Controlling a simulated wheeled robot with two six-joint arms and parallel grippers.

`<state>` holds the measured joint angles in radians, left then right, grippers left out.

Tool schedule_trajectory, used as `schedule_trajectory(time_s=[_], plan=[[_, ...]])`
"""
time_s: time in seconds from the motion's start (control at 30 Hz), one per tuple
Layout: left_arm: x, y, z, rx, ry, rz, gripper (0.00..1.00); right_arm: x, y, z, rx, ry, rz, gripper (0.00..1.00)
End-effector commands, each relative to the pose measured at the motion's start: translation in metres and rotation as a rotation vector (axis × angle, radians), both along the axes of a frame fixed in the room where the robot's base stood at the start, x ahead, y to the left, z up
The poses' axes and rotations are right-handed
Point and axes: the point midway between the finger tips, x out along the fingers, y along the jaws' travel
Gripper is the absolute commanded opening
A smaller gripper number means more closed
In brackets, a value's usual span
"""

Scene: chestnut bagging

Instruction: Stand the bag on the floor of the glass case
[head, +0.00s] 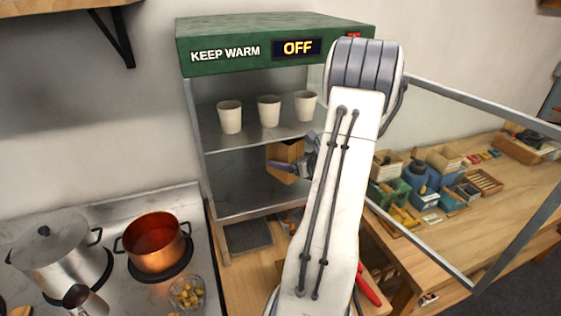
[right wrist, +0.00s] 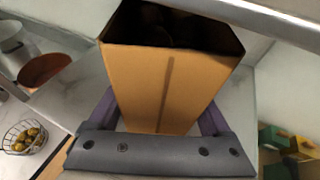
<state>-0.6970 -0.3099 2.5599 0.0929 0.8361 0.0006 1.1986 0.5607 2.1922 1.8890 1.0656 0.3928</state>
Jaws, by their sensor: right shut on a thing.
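The brown paper bag (head: 283,151) is upright, inside or at the opening of the lower compartment of the glass case (head: 275,42), below the middle shelf. My right gripper (head: 292,168) is shut on the bag. In the right wrist view the bag (right wrist: 165,85) stands between the purple fingers (right wrist: 160,122), its top open with dark round things inside. The case floor (head: 255,196) shows below the bag; I cannot tell whether they touch. My right arm covers the right part of the case. My left gripper is out of view.
Three pale cups (head: 269,111) stand on the middle shelf (head: 250,133). The framed glass door (head: 470,108) stands open to the right. A copper pot (head: 153,243), a steel pot (head: 50,245) and a wire basket (head: 186,293) are at the left. Boxes and tools crowd the right bench.

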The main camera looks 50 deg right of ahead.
Motion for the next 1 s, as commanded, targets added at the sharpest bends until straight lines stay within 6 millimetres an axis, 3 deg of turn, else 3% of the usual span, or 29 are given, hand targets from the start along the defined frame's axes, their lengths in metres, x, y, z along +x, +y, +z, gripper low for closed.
schedule_trajectory(time_s=[0.23,0.5,0.93,0.97,1.0], plan=[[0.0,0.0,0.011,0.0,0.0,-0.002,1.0,0.021,-0.001,0.0,0.003,-0.001,0.002,0.0],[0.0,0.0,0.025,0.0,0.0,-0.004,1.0,0.019,-0.002,-0.032,0.001,-0.001,-0.002,0.0],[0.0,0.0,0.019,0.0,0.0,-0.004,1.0,0.019,-0.002,-0.039,-0.002,-0.003,-0.001,0.0],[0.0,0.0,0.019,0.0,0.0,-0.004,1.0,0.018,-0.002,-0.04,0.0,-0.001,0.0,0.86],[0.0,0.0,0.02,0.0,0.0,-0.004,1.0,0.018,-0.002,-0.038,0.0,0.0,0.0,1.0]])
